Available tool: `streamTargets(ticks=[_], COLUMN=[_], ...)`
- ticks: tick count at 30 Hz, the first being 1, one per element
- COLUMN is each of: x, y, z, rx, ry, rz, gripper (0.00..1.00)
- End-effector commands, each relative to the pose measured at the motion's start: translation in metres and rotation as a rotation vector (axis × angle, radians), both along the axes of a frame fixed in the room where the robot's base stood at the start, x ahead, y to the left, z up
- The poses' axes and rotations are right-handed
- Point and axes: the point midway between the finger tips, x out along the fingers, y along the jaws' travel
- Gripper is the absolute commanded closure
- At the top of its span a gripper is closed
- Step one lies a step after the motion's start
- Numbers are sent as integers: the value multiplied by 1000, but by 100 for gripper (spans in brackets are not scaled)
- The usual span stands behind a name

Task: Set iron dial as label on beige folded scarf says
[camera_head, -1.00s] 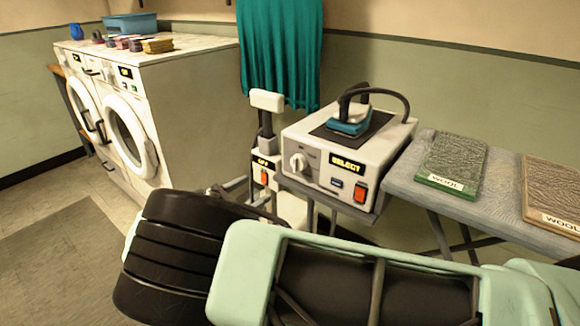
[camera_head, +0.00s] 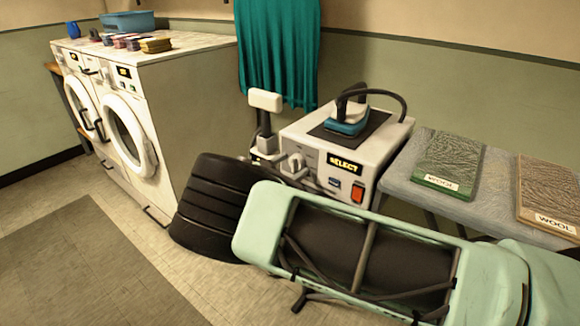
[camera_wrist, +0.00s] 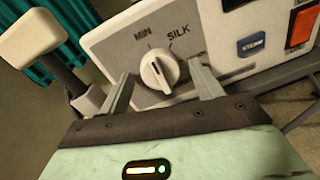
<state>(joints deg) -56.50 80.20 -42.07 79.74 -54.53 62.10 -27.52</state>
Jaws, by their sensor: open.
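The iron station (camera_head: 318,150) is a white box with a dark pad, and a teal iron (camera_head: 350,118) rests on top. Its white dial (camera_head: 293,163) is on the front; in the wrist view the dial (camera_wrist: 159,71) sits below the words MIN and SILK, its exact setting unclear. My gripper (camera_wrist: 160,74) is open, with its fingers on either side of the dial; contact cannot be told. The beige-brown folded scarf (camera_head: 550,185) lies at the right, its label (camera_head: 556,223) reading WOOL. In the head view my arm hides most of the gripper.
A green folded cloth (camera_head: 450,160), also labelled WOOL, lies on the grey ironing board (camera_head: 408,180). The station has a SELECT display (camera_head: 345,164) and an orange-red switch (camera_head: 358,192). A white-topped post (camera_head: 265,101) stands just left. Washers (camera_head: 130,140) stand at left.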

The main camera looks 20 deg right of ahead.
Motion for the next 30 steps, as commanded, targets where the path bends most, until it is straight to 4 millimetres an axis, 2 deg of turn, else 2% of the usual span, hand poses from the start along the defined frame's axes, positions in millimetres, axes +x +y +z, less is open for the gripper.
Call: streamTargets(ticks=[5,6,9,11,22,30], x=[0,0,0,0,0,0], y=[0,0,0,0,0,0], z=[0,0,0,0,0,-1], rx=[0,0,0,0,24,123], ry=[0,0,0,0,-34,-170], rz=[0,0,0,0,0,-2], gripper=[35,38,65,79,79,79])
